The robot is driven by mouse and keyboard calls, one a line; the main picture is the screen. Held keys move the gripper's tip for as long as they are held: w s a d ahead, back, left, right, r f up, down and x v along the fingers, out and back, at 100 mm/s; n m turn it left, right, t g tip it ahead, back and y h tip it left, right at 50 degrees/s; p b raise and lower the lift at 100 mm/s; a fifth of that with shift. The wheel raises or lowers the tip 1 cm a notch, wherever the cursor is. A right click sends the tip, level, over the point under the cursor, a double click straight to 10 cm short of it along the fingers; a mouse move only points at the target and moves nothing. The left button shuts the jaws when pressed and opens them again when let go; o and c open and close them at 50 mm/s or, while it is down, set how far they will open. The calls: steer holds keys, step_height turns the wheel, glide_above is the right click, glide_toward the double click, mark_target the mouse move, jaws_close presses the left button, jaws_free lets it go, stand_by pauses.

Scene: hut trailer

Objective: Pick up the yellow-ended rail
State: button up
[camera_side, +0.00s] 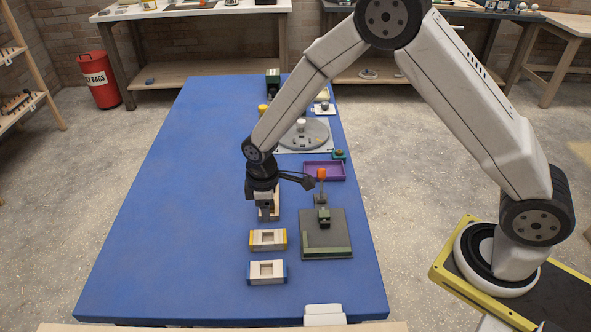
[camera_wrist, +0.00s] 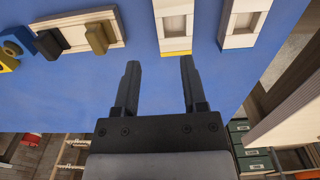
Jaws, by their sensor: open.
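The yellow-ended rail (camera_side: 280,240) is a pale block with a square recess and yellow ends, lying flat on the blue table. In the wrist view the rail (camera_wrist: 174,25) lies ahead of the fingertips, slightly right of the middle, with one yellow end nearest me and its far part cut off by the frame. My gripper (camera_side: 266,207) is above the table, just behind the rail in the side view. In the wrist view my gripper (camera_wrist: 160,65) is open, with nothing between its fingers.
A similar blue-ended rail (camera_side: 250,272) lies in front, parallel. A pale board (camera_wrist: 75,22) with dark and tan blocks lies on the other side. A dark green plate (camera_side: 340,235) with a clamp stands right, a purple tray (camera_side: 338,171) behind. The table's left side (camera_side: 170,220) is clear.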

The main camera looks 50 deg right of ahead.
mark_target(268, 231)
steer(key=shift+f, duration=1.25)
steer(key=shift+f, duration=0.15)
steer(key=shift+f, duration=2.45)
jaws_close()
